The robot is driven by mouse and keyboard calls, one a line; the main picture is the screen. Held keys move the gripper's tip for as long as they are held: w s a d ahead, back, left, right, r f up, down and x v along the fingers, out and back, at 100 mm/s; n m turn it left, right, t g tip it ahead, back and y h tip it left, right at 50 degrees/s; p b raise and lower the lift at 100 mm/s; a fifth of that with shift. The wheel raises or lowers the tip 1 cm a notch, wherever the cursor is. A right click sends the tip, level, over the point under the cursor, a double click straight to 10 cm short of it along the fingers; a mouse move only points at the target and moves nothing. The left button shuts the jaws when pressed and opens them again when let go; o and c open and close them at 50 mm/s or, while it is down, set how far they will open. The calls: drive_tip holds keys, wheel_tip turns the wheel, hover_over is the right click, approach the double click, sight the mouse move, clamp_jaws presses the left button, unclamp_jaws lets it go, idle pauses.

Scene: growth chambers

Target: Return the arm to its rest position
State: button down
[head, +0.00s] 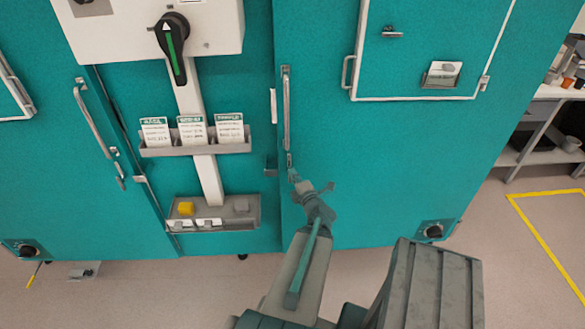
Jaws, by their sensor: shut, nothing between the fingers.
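My gripper (293,176) is at the far end of my arm, which reaches forward from the bottom middle of the head view. The gripper is small in the picture and appears shut and empty. It is close to the lower end of the vertical handle (287,115) on the teal chamber door (340,150). I cannot tell from this view whether it touches the handle or the latch below it.
A white box with a black rotary handle (172,48) is at upper left. A shelf bench (545,125) stands at right. Floor (515,250) at right is clear, with yellow tape.

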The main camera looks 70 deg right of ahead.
drive_tip(key=w+a+f+n+g+y, duration=0.1)
drive_tip(key=w+a+f+n+y, duration=0.2)
drive_tip(key=a+f+n+y, duration=0.5)
drive_tip(key=w+a+f+n+g+y, duration=0.1)
drive_tip(key=w+a+f+n+y, duration=0.3)
drive_tip(key=a+n, duration=0.85)
drive_tip(key=w+a+f+n+g+y, duration=0.25)
drive_tip(key=a+f+n, duration=0.5)
drive_tip(key=n, duration=0.65)
drive_tip(key=s+a+f+n+g, duration=0.4)
drive_tip(key=a+f+n+g, duration=0.1)
drive_tip(key=a+n, duration=0.4)
drive_tip(key=s+a+f+n+g+h+b, duration=0.1)
drive_tip(key=s+a+f+n+g, duration=0.4)
drive_tip(key=a+n, duration=0.4)
drive_tip(key=s+a+f+n+g+h, duration=0.1)
drive_tip(key=s+a+f+n+g, duration=0.4)
drive_tip(key=a+n, duration=0.4)
drive_tip(key=a, duration=0.3)
drive_tip(key=shift+f, duration=0.3)
